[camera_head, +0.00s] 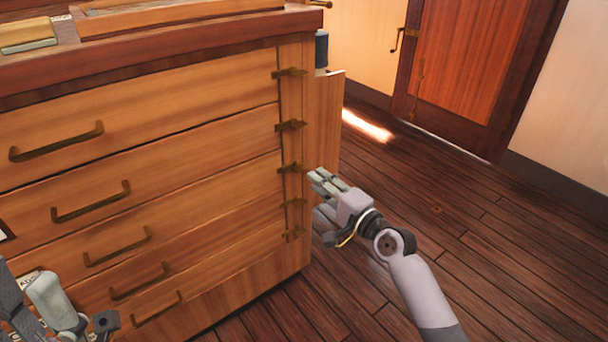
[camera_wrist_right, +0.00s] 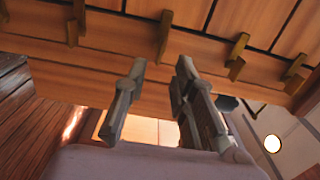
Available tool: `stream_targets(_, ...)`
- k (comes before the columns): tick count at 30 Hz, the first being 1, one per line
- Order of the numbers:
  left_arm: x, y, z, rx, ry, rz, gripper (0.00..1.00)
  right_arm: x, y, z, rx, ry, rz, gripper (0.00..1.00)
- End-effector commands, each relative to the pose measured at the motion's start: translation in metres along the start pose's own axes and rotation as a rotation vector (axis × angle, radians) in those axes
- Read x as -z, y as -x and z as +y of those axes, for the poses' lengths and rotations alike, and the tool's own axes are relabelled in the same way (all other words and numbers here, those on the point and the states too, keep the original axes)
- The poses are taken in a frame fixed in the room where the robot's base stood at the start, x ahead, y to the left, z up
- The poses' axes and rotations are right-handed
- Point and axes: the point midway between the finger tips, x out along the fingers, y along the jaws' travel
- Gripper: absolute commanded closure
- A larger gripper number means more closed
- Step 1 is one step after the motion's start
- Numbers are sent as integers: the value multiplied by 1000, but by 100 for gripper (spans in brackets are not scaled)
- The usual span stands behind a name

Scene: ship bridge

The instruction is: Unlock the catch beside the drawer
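A wooden chest has several drawers with brass handles; the middle drawer (camera_head: 105,208) is closed. Brass catches line the upright strip at its right edge. They all lie roughly crosswise, and I cannot tell which are locked. The middle catch (camera_head: 290,168) is just left of my right gripper (camera_head: 320,192). In the right wrist view the gripper (camera_wrist_right: 160,68) is open and empty, its fingers apart. One catch (camera_wrist_right: 165,35) stands beyond the gap between the fingertips, apparently untouched. My left gripper (camera_head: 78,308) is low at the left, partly cut off, its fingers unclear.
A narrow wooden panel (camera_head: 324,125) stands out beside the chest's right side, with a dark blue cylinder (camera_head: 321,48) behind it. The plank floor (camera_head: 440,205) to the right is clear. A wooden door (camera_head: 465,60) is at the back. Trays lie on the chest top.

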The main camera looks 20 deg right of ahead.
Motion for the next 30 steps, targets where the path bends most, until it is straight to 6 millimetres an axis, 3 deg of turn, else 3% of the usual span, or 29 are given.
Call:
stream_targets(6, -4, 14, 0, -1, 0, -3, 60, 0, -42, 1, 2, -1, -1, 75)
stream_targets(12, -8, 9, 0, -14, -2, 13, 60, 0, -61, 1, 0, 0, -1, 75)
stream_targets(23, -2, 1, 0, -16, -4, 43, 60, 0, -65, 0, -1, 0, -1, 76)
stream_targets(30, -3, 2, 0, -12, -4, 39, 60, 0, -65, 0, -1, 1, 0, 92)
